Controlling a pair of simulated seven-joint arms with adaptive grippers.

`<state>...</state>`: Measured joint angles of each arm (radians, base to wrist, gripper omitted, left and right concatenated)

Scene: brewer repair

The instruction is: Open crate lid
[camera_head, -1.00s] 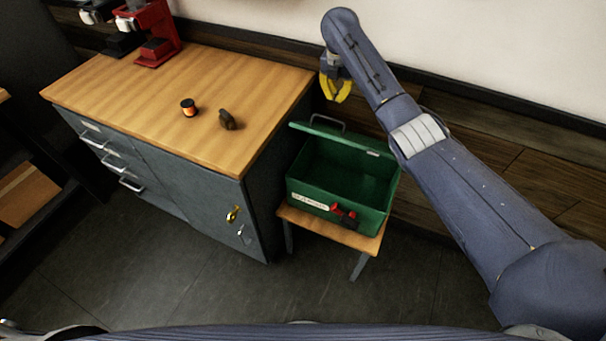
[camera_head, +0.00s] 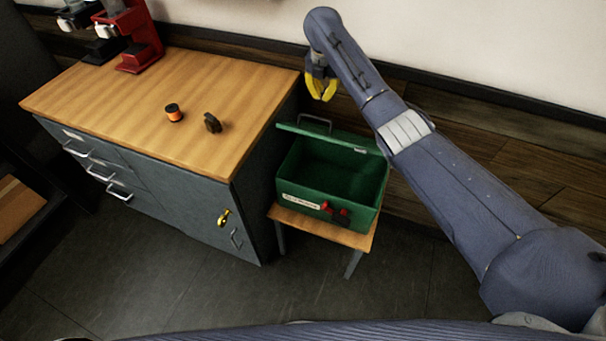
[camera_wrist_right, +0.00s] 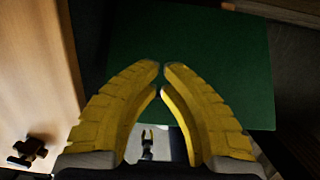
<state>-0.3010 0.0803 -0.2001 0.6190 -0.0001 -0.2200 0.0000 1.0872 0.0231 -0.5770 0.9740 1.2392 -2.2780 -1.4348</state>
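The green crate (camera_head: 305,190) stands on a small wooden stool. Its lid (camera_head: 345,140) is raised at the back, seen nearly edge-on, and the dark interior is visible. A metal handle (camera_head: 315,122) shows at the lid's far side. My right gripper (camera_head: 321,97) is above and behind the lid, apart from it in the picture. Its yellow fingertips nearly meet, with nothing seen held between them. In the right wrist view the gripper (camera_wrist_right: 161,68) is in front of a broad green panel (camera_wrist_right: 200,45), seemingly the lid. My left gripper is out of view.
A wooden-topped cabinet (camera_head: 150,95) stands left of the crate, with an orange-and-black spool (camera_head: 174,113) and a small dark part (camera_head: 212,123) on top. A red machine (camera_head: 133,35) is at its back. The stool (camera_head: 320,230) holds the crate near the wall. Floor in front is clear.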

